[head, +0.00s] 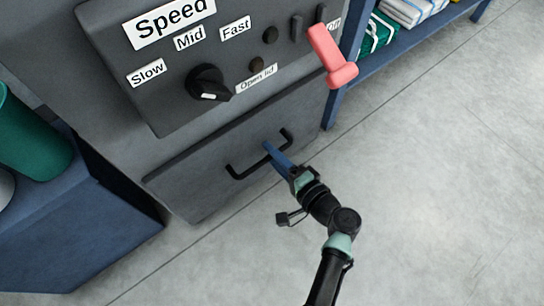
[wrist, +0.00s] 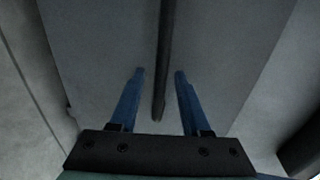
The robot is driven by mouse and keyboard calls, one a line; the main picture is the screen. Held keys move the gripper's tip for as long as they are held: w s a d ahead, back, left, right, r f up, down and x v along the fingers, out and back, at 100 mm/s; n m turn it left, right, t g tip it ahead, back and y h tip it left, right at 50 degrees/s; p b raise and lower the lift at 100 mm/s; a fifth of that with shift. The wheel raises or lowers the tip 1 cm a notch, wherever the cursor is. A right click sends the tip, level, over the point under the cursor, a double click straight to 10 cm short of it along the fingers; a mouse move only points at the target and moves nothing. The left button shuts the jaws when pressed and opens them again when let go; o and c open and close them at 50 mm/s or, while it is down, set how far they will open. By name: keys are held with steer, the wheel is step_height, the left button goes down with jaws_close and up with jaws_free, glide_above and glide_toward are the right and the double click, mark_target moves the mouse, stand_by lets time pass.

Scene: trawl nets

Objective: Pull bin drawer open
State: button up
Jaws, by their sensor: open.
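The bin drawer (head: 205,180) is a grey front low on the machine, and it looks closed. Its black bar handle (head: 243,168) runs across the front. My gripper (head: 268,147) is at the handle, near its middle to right part. In the wrist view the two blue fingers of my gripper (wrist: 160,72) are apart, with the black handle (wrist: 166,55) running between them. A gap shows on each side of the bar, and neither finger visibly touches it. The drawer front (wrist: 100,45) fills most of the wrist view behind the fingers.
Above the drawer is a control panel (head: 160,95) with a black knob (head: 208,84) and a red lever (head: 330,55). A blue bench (head: 85,230) with a green container (head: 30,140) stands left. A blue shelf (head: 400,50) stands right. The floor (head: 430,190) before the drawer is clear.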

steer(key=shift+w+a, duration=0.2)
jaws_close()
stand_by(1.4)
